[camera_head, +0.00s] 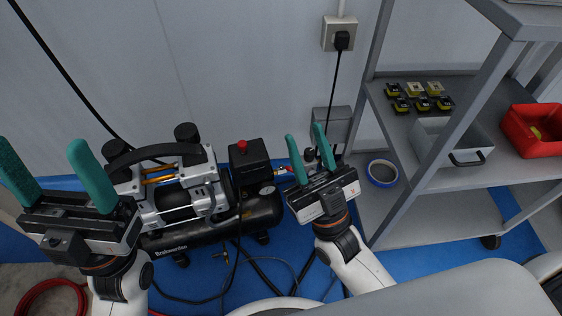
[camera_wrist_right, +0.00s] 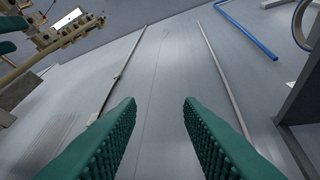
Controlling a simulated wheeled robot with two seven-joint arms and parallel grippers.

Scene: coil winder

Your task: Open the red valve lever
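A small red part (camera_head: 291,169), which may be the red valve lever, shows beside a blue piece at the right end of the black compressor (camera_head: 215,225). It is small and partly hidden by my right gripper, so I cannot tell its position. My left gripper (camera_head: 41,145) is open and empty, left of the compressor.
A red knob (camera_head: 243,145) tops the compressor's black box. A grey shelf cart (camera_head: 405,205) stands at right with a grey bin (camera_head: 425,145), a red bin (camera_head: 533,129) and a blue-edged roll (camera_head: 382,172). A black cable (camera_head: 333,88) hangs from a wall socket. Hoses lie on the blue floor.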

